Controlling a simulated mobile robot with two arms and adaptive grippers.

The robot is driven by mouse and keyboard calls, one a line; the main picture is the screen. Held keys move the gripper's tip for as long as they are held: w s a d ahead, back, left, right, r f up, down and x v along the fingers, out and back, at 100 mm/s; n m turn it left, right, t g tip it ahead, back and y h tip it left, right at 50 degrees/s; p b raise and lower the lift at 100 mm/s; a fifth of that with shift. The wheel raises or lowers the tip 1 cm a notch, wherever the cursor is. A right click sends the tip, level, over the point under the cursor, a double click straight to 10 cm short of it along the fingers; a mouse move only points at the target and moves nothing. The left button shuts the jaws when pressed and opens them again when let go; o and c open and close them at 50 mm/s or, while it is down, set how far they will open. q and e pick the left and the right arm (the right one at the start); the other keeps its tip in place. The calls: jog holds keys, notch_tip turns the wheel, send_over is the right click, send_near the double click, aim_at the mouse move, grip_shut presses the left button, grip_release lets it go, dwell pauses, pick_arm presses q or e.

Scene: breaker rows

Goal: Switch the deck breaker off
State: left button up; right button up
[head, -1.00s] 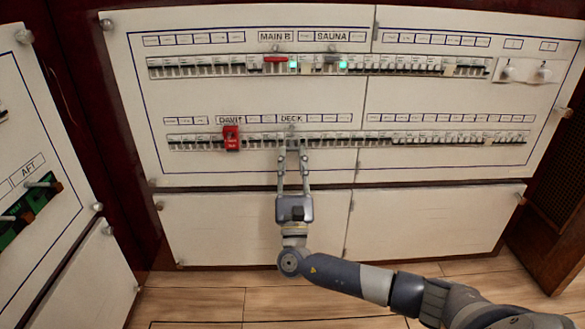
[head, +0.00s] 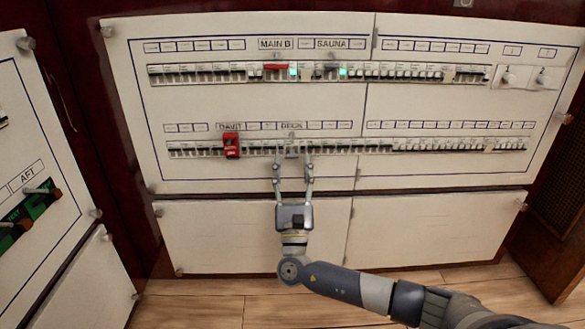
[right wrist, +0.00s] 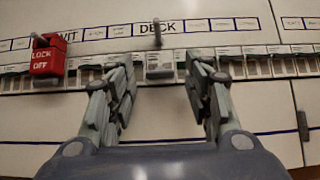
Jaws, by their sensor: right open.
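The deck breaker (head: 291,150) sits in the lower breaker row under its DECK label. In the right wrist view the breaker (right wrist: 158,68) is in the middle, with a thin grey lever (right wrist: 157,33) standing out above it, in front of the label strip. I see no lit lamp at it. My right gripper (head: 292,158) is open and empty, just in front of the row. Its fingers (right wrist: 158,85) are spread to the left and right of the deck breaker, apart from the lever. My left gripper is not in view.
A red lock-off device (head: 231,146) sits on the davit breaker, left of deck. In the upper row, the red MAIN B handle (head: 276,66) and grey SAUNA handle (head: 331,66) each have a green lamp beside them. An AFT panel (head: 40,185) stands at the left.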

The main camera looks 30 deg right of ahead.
jog(key=v, duration=1.2)
jog(key=shift+w, duration=0.1)
